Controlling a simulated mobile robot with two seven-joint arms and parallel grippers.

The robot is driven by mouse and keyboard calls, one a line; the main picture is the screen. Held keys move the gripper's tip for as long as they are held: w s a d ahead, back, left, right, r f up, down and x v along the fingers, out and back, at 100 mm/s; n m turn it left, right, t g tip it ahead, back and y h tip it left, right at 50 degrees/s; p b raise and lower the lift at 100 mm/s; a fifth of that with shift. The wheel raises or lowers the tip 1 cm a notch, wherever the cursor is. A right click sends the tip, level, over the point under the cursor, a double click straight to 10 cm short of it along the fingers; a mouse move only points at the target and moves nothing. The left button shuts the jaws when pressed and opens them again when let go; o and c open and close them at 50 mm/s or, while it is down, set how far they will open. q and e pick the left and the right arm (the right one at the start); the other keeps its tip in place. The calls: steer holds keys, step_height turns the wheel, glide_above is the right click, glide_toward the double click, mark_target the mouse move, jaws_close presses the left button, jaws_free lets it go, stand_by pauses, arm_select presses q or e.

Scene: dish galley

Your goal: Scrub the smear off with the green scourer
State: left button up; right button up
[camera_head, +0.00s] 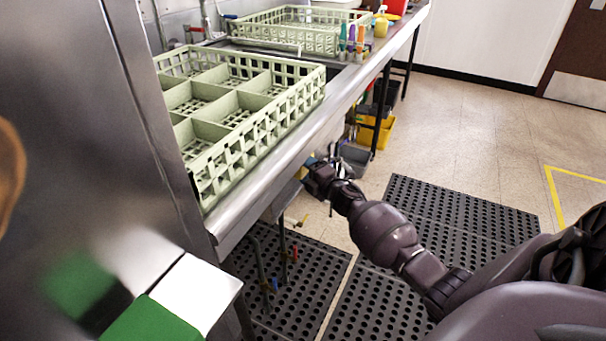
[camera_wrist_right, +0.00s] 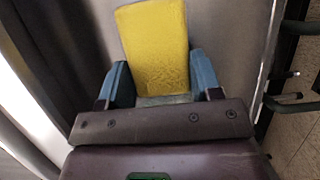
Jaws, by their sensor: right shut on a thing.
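My right gripper (camera_head: 309,170) is shut on a yellow sponge-like block, beside the front edge of the steel counter. In the right wrist view the yellow block (camera_wrist_right: 156,45) stands out between the blue fingertips (camera_wrist_right: 162,85). No green side of it shows. A separate green block (camera_head: 150,322) lies at the bottom left of the head view, by a pale ledge; I cannot tell if it is a scourer. A brown-orange patch (camera_head: 9,175) shows at the left edge, against the steel panel; I cannot tell whether it is the smear. My left gripper is out of view.
A pale green dish rack (camera_head: 262,137) fills the near counter (camera_head: 262,192); another rack (camera_head: 300,41) stands farther back. A tall steel panel (camera_head: 95,130) stands at left. Black perforated mats (camera_head: 455,215) cover the floor. A yellow bin (camera_head: 376,132) stands under the counter. Open floor lies at right.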

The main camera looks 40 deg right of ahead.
mark_target(300, 178)
steer(key=d, duration=0.1)
steer(key=w+d+b, duration=0.1)
steer(key=d, duration=0.1)
steer(key=shift+w+d, duration=0.15)
steer(key=shift+w, duration=0.15)
stand_by(0.3)
steer(key=shift+s+a+r+p, duration=0.1)
steer(key=shift+s+a+p, duration=0.25)
steer(key=shift+a, duration=0.6)
steer(key=shift+s+a+p, duration=0.2)
steer(key=shift+s+a, duration=0.25)
steer(key=shift+a, duration=0.45)
steer(key=shift+s+a+r+p, duration=0.1)
steer(key=shift+s+a+p, duration=0.25)
steer(key=shift+a, duration=0.55)
steer(key=shift+s+a, duration=0.5)
steer(key=shift+a, duration=0.3)
